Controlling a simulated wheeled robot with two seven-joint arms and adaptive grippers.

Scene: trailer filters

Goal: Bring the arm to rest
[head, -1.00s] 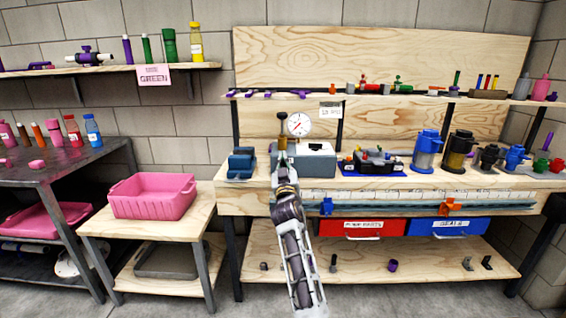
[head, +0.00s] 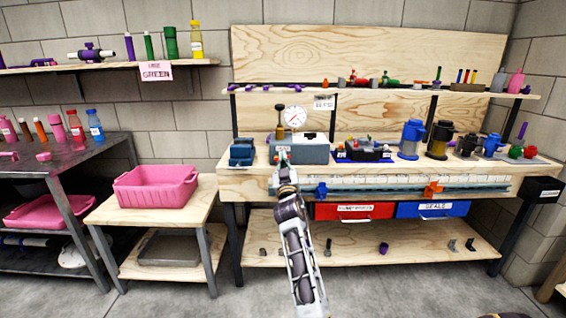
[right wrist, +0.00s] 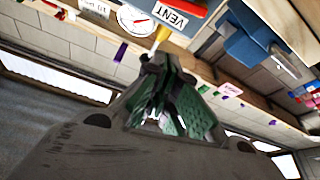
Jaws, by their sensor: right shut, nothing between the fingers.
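My right arm reaches up from the lower middle of the head view. Its gripper (head: 283,156) is shut and empty, in front of the grey test unit (head: 312,150) on the workbench. In the right wrist view the gripper (right wrist: 160,62) shows its green finger pads close together. A round dial gauge (head: 295,117) stands behind the unit and also shows in the wrist view (right wrist: 133,18). A brass-coloured post (head: 280,122) rises just beyond the fingertips. I cannot tell whether the fingers touch anything. My left gripper is in neither view.
Blue and dark canisters stand further right. A pink bin (head: 155,187) rests on a low side table. The floor in front is clear.

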